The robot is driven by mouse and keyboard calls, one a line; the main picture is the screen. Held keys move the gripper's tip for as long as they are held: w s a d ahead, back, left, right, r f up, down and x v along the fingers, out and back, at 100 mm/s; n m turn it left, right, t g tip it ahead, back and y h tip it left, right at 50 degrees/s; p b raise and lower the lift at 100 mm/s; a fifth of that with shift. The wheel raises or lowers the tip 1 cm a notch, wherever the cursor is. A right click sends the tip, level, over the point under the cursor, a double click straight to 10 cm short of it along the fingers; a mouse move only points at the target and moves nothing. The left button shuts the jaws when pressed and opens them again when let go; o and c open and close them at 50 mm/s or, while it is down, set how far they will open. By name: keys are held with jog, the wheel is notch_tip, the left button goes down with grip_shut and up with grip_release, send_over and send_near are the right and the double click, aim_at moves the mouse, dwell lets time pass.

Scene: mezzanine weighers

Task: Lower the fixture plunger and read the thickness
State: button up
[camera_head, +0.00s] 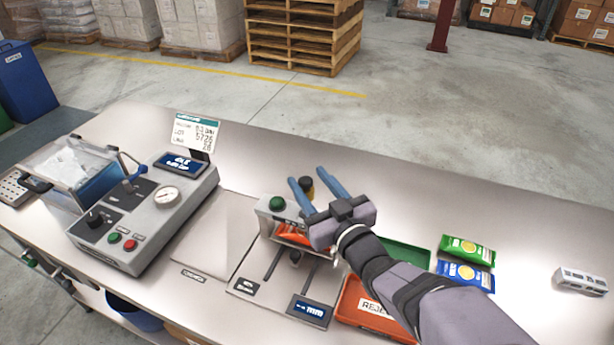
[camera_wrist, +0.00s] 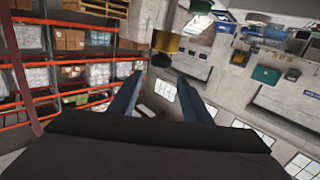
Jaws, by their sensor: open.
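The thickness fixture (camera_head: 258,282) stands at the front middle of the bench, with a green knob (camera_head: 277,203) on its upper left. An orange packet (camera_head: 290,236) lies inside it, partly hidden by my arm. Its blue display (camera_head: 308,308) shows dashes and "mm". A dark and yellow plunger knob (camera_head: 306,186) shows between my blue fingers; in the wrist view a gold and black cylinder (camera_wrist: 166,42) appears just beyond the fingertips. My gripper (camera_head: 309,175) is open and empty above the fixture; its spread fingers also show in the wrist view (camera_wrist: 160,77). Contact with the knob cannot be told.
A grey machine (camera_head: 150,215) with gauge and buttons stands left. A red reject tray (camera_head: 350,318) and green tray (camera_head: 405,253) lie right of the fixture, partly under my arm. Green (camera_head: 467,250) and blue (camera_head: 465,275) packets and a white block (camera_head: 581,281) lie farther right.

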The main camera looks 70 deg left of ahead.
notch_tip(320, 180, down, 2)
jog(key=shift+f+m+t, duration=0.1)
jog(key=shift+m+t, duration=0.4)
jog(key=shift+m, duration=0.1)
jog(key=shift+a, duration=0.1)
jog(key=shift+a+p, duration=0.35)
jog(key=shift+a, duration=0.45)
jog(key=shift+w+a+p, duration=0.1)
jog(key=shift+a+p, duration=1)
jog(key=shift+a, duration=1.65)
grip_shut()
